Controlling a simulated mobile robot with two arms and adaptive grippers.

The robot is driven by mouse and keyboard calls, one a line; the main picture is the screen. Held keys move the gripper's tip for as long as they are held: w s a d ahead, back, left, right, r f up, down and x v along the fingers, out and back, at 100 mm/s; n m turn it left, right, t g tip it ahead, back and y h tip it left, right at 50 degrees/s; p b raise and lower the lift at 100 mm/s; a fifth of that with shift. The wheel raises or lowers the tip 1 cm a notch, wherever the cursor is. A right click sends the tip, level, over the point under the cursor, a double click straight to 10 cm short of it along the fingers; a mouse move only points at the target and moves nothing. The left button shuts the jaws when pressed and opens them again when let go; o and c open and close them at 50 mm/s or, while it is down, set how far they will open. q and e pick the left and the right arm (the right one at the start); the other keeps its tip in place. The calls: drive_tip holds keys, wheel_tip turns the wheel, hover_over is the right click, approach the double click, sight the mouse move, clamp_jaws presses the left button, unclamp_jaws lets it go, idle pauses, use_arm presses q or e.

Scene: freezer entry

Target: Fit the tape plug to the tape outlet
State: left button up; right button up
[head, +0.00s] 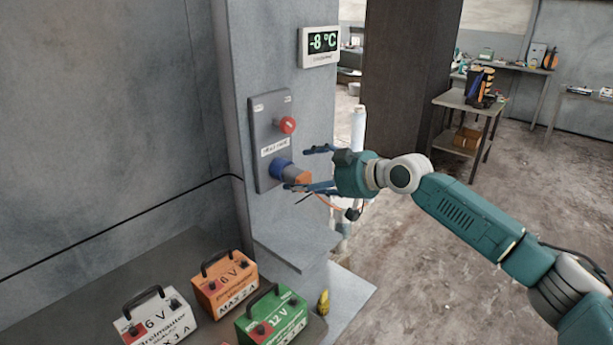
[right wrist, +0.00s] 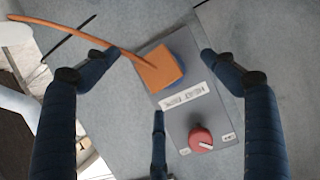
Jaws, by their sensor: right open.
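The tape plug (head: 298,176) is an orange block with an orange cable. It sits against the blue tape outlet (head: 280,168) on the grey wall panel, and the two line up. I cannot tell how deep it is in. The right wrist view shows the plug (right wrist: 158,69) covering much of the blue outlet (right wrist: 184,66). My right gripper (head: 312,168) is open, its fingers spread around the plug and apart from it; a third finger (right wrist: 158,145) shows below the plug. My left gripper is not in view.
Above the outlet on the panel are a label reading "HEAT TAPE" and a red knob (head: 287,125). A display (head: 319,46) reads -8 °C. Battery-like boxes (head: 224,285) stand on a bench at lower left. A grey ledge (head: 296,245) juts out below the panel. Open floor lies to the right.

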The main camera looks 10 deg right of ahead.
drive_tip(key=s+d, duration=0.4)
drive_tip(key=s, duration=0.1)
idle(1.2)
idle(0.3)
drive_tip(key=v, duration=1.2)
drive_tip(key=shift+a+r, duration=0.1)
